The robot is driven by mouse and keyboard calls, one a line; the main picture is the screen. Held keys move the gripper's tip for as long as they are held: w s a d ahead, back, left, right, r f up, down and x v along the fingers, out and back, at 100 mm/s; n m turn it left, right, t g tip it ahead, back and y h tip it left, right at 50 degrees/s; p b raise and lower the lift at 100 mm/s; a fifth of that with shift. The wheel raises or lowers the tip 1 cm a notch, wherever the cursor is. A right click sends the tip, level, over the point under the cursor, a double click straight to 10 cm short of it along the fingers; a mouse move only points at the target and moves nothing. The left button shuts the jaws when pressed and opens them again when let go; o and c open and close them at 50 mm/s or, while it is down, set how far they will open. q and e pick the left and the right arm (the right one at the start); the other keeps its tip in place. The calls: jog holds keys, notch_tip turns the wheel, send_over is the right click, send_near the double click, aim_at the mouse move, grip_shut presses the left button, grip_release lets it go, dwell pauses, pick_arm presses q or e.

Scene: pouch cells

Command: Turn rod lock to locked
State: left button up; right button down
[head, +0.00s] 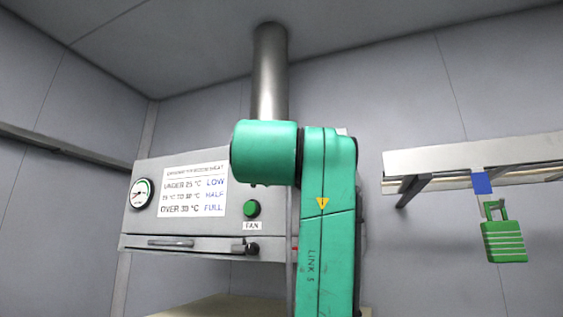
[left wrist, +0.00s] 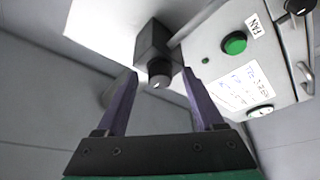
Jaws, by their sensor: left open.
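My left gripper (left wrist: 159,74) is open in the left wrist view, with two dark purple fingers apart. A dark grey block with a round knob end (left wrist: 159,68) shows between the fingertips; I cannot tell whether the fingers touch it. I cannot tell for certain whether this block is the rod lock. In the head view my green arm link stands in the middle and hides whatever is behind it; the left gripper itself does not show there. My right gripper is in neither view.
A grey cabinet (head: 273,233) has a gauge (head: 142,194), a printed label (head: 193,190), a green FAN button (head: 251,209) and a black knob (head: 252,249). A metal pipe (head: 270,75) rises above it. A green padlock (head: 503,241) hangs under a shelf (head: 470,153) at right.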

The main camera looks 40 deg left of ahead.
pick_arm(q)
jog(key=b+v, duration=0.7)
jog(key=v, duration=0.7)
jog(key=shift+s+f, duration=0.15)
jog(key=shift+s, duration=0.1)
jog(key=shift+d, duration=0.15)
